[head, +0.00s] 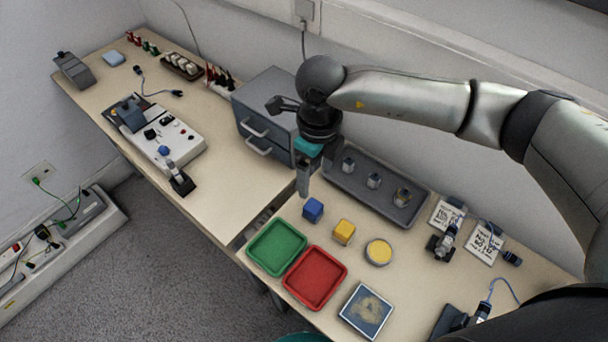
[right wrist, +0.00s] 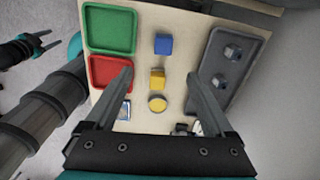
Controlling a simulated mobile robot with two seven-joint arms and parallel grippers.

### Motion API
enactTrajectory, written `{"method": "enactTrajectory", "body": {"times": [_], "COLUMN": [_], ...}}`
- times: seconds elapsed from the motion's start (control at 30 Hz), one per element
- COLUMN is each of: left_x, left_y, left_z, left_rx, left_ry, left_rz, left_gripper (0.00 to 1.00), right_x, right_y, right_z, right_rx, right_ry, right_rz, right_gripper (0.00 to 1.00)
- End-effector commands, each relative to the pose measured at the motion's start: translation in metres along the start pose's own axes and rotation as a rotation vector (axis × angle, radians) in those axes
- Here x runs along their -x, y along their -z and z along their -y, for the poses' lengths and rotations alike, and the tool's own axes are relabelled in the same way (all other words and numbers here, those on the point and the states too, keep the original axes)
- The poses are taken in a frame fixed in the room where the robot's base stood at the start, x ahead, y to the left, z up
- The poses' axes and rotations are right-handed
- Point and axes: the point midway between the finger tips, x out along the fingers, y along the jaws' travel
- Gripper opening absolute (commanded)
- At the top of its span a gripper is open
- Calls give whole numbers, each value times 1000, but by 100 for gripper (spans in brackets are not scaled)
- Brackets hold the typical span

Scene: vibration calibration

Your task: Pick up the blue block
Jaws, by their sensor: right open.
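The blue block (head: 313,209) stands on the bench beside the green tray; it also shows in the right wrist view (right wrist: 163,44). My right gripper (head: 303,188) points down and is open and empty. In the head view it hangs above and slightly left of the blue block. In the right wrist view its fingertips (right wrist: 160,74) are spread, with the blue block beyond them and the yellow block (right wrist: 157,79) between them. A dark two-pronged gripper, apparently my left one (right wrist: 46,41), shows at the left of the right wrist view, its prongs apart and empty.
The green tray (head: 277,247) and red tray (head: 315,278) lie left of the blocks. A yellow-topped round dish (head: 379,252) is right of the yellow block. A grey tray (head: 405,212) with metal weights lies behind. A grey drawer cabinet (head: 262,112) stands close left of my right gripper.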

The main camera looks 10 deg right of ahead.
Motion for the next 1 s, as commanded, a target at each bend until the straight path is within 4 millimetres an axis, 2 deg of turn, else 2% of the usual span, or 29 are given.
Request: {"method": "enactTrajectory", "body": {"times": [0.17, 0.47, 0.6, 0.83, 1.0], "left_x": [-1, -10, -14, -16, -23], "left_y": [-5, -19, -18, -14, -11], "left_z": [0, -2, -2, -2, -2], "left_rx": [0, 0, 0, -1, -2], "left_ry": [0, -3, -3, -2, -2], "left_rz": [8, 29, 28, 21, 14], "left_gripper": [50, 50, 50, 50, 50], "right_x": [-11, -73, -93, -108, -135], "right_y": [1, 1, 0, 0, -1], "right_z": [-1, -1, -1, 0, 2], "right_rx": [-1, -1, -1, 0, 0], "right_ry": [-3, -3, -3, -2, -3], "right_rz": [-3, -4, -2, -1, -2], "right_gripper": [88, 88, 88, 88, 88]}}
